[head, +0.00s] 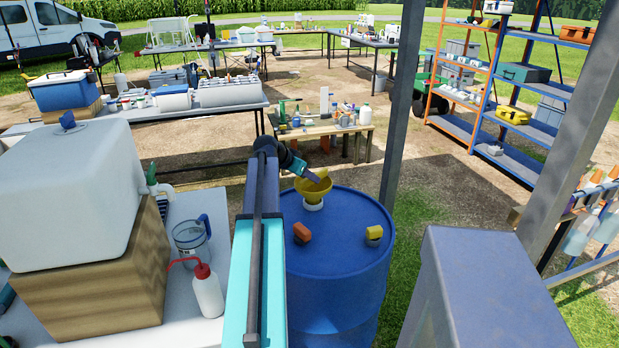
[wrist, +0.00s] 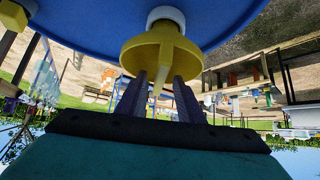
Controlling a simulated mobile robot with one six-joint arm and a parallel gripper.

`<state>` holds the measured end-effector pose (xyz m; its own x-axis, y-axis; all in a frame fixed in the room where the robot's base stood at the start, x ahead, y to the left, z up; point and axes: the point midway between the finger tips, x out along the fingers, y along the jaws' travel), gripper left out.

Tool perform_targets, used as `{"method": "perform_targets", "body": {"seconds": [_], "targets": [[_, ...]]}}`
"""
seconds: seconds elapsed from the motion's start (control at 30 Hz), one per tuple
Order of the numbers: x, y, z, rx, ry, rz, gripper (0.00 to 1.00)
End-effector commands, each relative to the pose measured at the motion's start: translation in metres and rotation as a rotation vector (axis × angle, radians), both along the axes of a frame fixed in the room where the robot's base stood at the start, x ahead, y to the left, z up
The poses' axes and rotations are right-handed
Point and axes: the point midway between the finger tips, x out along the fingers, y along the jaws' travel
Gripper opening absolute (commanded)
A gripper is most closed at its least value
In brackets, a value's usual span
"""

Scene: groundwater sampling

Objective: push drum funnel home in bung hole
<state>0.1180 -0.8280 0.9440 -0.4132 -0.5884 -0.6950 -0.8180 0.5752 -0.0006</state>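The yellow funnel (head: 314,189) stands upright on top of the blue drum (head: 335,262), toward its back left. A white collar (head: 313,206) shows beneath the funnel, at the drum top. The bung hole itself is hidden under it. In the wrist view the funnel (wrist: 150,52) hangs below the inverted drum (wrist: 100,22), with its white collar (wrist: 166,16) between them. My gripper (wrist: 161,80) is at the funnel, one finger on each side of its narrow yellow tab (wrist: 165,62). Gaps show between fingers and tab, so it looks open.
A grey post (head: 402,105) rises behind the drum. At left, a bench carries a white tank (head: 70,190), a jug (head: 192,240) and a wash bottle (head: 207,293).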

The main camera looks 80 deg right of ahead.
Motion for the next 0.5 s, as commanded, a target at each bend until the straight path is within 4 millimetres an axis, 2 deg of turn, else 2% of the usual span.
{"method": "perform_targets", "body": {"seconds": [0.5], "targets": [[0.031, 0.044, 0.050, -0.002, -0.001, 0.001, 0.34]]}}
